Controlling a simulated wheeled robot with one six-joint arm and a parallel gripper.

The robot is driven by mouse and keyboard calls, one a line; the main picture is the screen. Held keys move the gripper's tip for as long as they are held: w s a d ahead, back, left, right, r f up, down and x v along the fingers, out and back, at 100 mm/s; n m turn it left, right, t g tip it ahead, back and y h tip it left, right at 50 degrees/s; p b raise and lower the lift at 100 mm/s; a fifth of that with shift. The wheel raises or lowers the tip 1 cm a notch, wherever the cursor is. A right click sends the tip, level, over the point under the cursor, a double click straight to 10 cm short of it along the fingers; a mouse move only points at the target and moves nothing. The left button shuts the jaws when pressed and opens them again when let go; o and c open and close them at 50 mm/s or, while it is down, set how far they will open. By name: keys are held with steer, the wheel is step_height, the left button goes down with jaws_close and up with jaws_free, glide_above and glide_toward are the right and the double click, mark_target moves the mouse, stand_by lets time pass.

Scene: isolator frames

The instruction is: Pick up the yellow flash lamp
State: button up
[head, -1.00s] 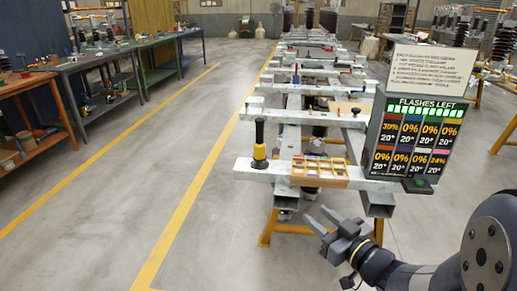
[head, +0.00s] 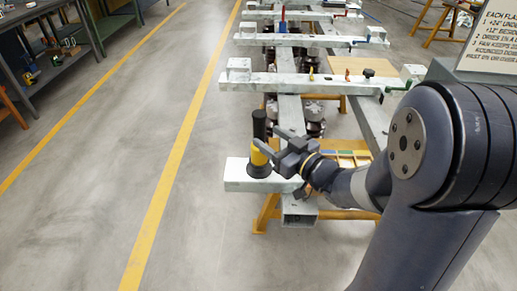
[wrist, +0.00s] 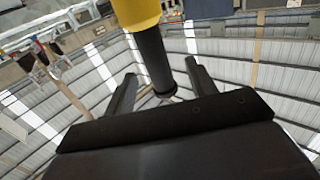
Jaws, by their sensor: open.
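The yellow flash lamp (head: 258,157) stands upright on the left end of the nearest pale beam (head: 236,174). It has a black upper handle, a yellow band and a wide black base. My gripper (head: 267,137) is open and reaches in from the right at handle height, with one finger crossing in front of the lamp. In the wrist view the lamp's yellow part (wrist: 136,12) is at the top, and its black handle runs down into the gap between the spread fingers (wrist: 160,90). I cannot tell whether either finger touches it.
A wooden tray with coloured compartments (head: 348,155) lies on the beam behind my wrist, partly hidden. More beams with small fittings extend behind. A white sign (head: 490,38) stands at upper right. The floor left of the lamp is clear.

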mark_target(255, 126)
steer(key=shift+x, duration=1.05)
steer(key=x, duration=0.5)
steer(key=shift+w+d, duration=0.15)
steer(key=shift+c, duration=0.2)
jaws_close()
steer(key=shift+r, duration=0.3)
